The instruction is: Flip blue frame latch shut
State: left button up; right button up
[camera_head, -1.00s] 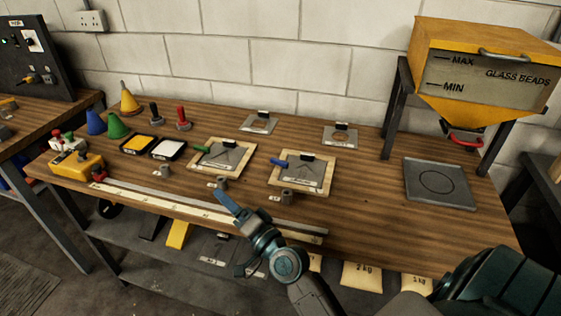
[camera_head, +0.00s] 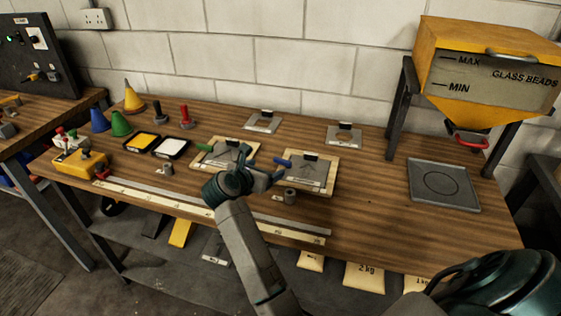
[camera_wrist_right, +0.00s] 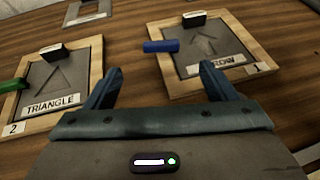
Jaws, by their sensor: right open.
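The blue frame latch (camera_head: 284,163) is a short blue bar at the left edge of the right wooden frame (camera_head: 330,188), which carries a grey stencil plate. In the right wrist view the blue latch (camera_wrist_right: 161,46) sticks out past that frame's left side; the label reads "ROW", partly hidden, with a 1. My right gripper (camera_head: 262,167) is open and empty, just to the left of the latch in the head view. In the wrist view its fingers (camera_wrist_right: 160,78) point toward the latch, one on either side, with a gap before it. My left gripper is out of view.
The TRIANGLE frame (camera_wrist_right: 92,92), with a green latch (camera_wrist_right: 12,84), stands left and is partly hidden by my gripper in the head view.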

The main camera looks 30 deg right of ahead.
aim_at(282, 160)
jog(key=p+x, duration=0.3)
jog(key=x, duration=0.6)
jog(key=shift+d, duration=0.15)
jog(key=shift+w+d+f, duration=0.3)
jog(key=shift+d+f, duration=0.1)
jog(key=shift+d, duration=0.15)
jog(key=c, duration=1)
jog(key=shift+s+d+r+n+t+y+p, duration=0.1)
jog(key=shift+s+r+n+t+y+p, duration=0.1)
jog(key=shift+n+t+y+p, duration=0.45)
jog(key=shift+f+n+t, duration=0.15)
jog(key=shift+n+t, duration=0.3)
jog(key=shift+n, duration=0.1)
jog(key=shift+y, duration=0.25)
